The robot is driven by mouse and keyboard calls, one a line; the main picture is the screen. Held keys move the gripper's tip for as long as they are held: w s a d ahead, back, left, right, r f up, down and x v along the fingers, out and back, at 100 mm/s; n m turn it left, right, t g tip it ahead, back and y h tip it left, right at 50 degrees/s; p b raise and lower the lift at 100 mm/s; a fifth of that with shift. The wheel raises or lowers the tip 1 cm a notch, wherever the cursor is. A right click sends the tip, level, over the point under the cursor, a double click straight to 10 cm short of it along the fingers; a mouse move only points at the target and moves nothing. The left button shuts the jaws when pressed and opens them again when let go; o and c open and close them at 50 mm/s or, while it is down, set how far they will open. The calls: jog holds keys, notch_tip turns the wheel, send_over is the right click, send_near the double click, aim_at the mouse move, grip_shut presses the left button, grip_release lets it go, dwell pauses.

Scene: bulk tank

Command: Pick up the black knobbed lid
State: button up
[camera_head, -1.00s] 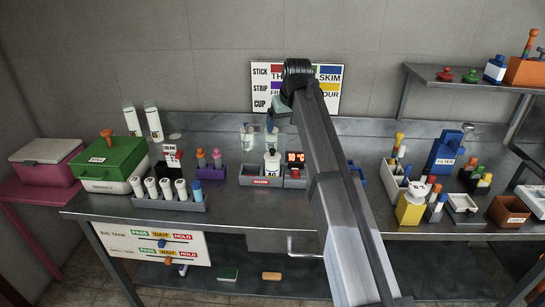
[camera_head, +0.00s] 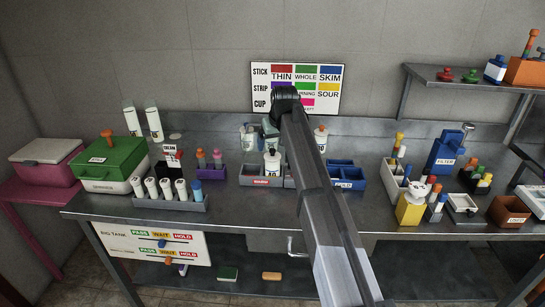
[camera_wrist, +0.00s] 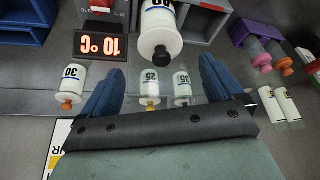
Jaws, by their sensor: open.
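The black knobbed lid (camera_wrist: 161,52) sits on top of a white bottle marked 40 (camera_wrist: 161,30), at the upper middle of the wrist view. In the head view the same white bottle (camera_head: 272,166) stands upright in the grey WARM holder (camera_head: 262,181), with the small dark lid (camera_head: 272,152) at its top. My gripper (camera_wrist: 161,66) is open, its two blue fingers apart and empty. In the wrist view the lid shows between and beyond the fingertips; I see no contact. In the head view my gripper (camera_head: 270,128) is just above and behind the bottle, partly hidden by my arm.
A lit 10°C display (camera_wrist: 100,46) is beside the lidded bottle. A blue holder (camera_head: 347,175) and purple rack (camera_head: 218,170) flank the area.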

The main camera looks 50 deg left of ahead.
aim_at(273, 149)
jog(key=x, duration=0.5)
jog(key=shift+s+r, duration=0.1)
jog(key=shift+s, duration=0.05)
jog(key=shift+c, duration=0.2)
jog(key=c, duration=1)
